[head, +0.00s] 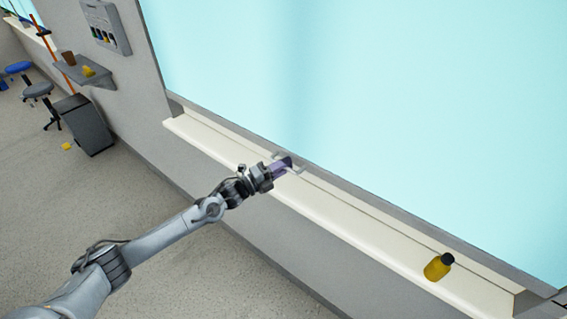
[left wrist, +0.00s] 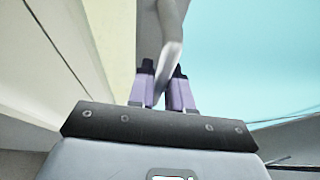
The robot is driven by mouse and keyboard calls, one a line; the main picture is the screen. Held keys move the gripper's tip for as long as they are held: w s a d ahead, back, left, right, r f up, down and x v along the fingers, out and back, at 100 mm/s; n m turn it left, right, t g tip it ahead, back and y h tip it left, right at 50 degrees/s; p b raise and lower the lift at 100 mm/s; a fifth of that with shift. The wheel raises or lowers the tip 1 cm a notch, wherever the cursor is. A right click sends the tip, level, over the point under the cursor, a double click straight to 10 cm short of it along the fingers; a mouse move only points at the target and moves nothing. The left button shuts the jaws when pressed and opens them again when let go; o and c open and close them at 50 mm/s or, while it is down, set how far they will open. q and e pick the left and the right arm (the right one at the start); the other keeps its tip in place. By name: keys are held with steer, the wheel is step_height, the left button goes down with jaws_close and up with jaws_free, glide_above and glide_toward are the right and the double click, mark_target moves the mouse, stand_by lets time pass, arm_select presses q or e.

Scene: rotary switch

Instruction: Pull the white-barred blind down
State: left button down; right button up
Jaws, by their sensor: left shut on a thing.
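The blind (head: 390,110) is a large light blue sheet that fills the upper right of the head view. Its grey bottom bar (head: 235,130) hangs just above the cream window sill (head: 375,239). A small pale handle (head: 279,154) sits at the middle of the bar. My left gripper (head: 286,164) is at this handle, its purple fingers shut on it. In the left wrist view the grey handle (left wrist: 171,58) passes between the two fingertips, and the blue sheet (left wrist: 250,60) is at the right. My right gripper is not in view.
A yellow bottle (head: 438,267) with a dark cap stands on the sill at the right. A wall shelf (head: 84,72), a dark cabinet (head: 84,124) and stools (head: 38,90) are at the far left. The floor to the left is mostly clear.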

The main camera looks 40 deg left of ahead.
arm_select(q)
steer(key=shift+f, duration=0.55)
steer(key=shift+f, duration=0.1)
steer(key=c, duration=1.1)
jaws_free()
steer(key=shift+s+a, duration=0.1)
steer(key=shift+p+v, duration=0.3)
steer(key=shift+v, duration=5)
